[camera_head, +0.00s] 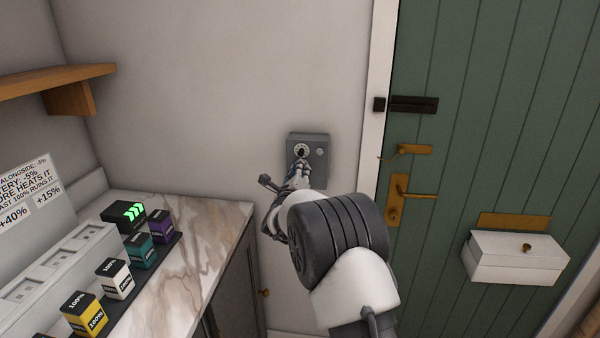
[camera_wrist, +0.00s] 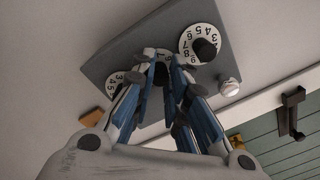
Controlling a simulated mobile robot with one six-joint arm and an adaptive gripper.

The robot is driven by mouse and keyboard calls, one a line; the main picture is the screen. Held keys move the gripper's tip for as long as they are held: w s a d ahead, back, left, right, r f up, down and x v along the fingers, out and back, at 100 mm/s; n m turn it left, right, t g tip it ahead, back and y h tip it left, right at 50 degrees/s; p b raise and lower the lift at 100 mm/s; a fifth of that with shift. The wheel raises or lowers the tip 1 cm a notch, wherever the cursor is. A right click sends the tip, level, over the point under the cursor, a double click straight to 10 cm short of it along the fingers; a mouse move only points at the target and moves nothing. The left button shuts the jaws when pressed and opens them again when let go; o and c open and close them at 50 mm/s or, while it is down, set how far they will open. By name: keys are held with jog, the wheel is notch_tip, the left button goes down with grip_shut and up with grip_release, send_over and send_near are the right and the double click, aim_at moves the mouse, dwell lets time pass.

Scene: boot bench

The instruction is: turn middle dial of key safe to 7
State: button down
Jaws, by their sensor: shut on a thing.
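The grey key safe (camera_head: 318,170) is mounted on the wall left of the green door. It fills the top of the wrist view (camera_wrist: 128,52), appearing tilted. One white numbered dial with a black knob (camera_wrist: 200,44) is clear at the right there; another dial (camera_wrist: 112,84) shows partly at the left. The middle dial (camera_wrist: 164,53) lies between them, mostly hidden by my fingers; I cannot read its setting. My gripper (camera_wrist: 163,66) is shut on the middle dial's knob. In the head view my gripper (camera_head: 301,167) covers the lower dials. A silver knob (camera_wrist: 229,87) is on the safe.
The green door (camera_head: 460,140) has brass handles (camera_head: 397,200), a dark bolt (camera_head: 413,104) and a white box (camera_head: 515,258). A marble-topped counter (camera_head: 190,225) at the left carries several coloured cubes. A wooden shelf (camera_head: 60,80) is above it. The wall around the safe is bare.

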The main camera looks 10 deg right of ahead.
jog(key=m, duration=1)
jog(key=shift+m, duration=0.3)
jog(key=shift+r, duration=0.1)
dwell(0.3)
jog(key=c, duration=1.5)
grip_release()
jog(key=shift+c, duration=0.2)
jog(key=v, duration=1.2)
jog(key=shift+m, duration=0.3)
jog(key=shift+r, duration=0.1)
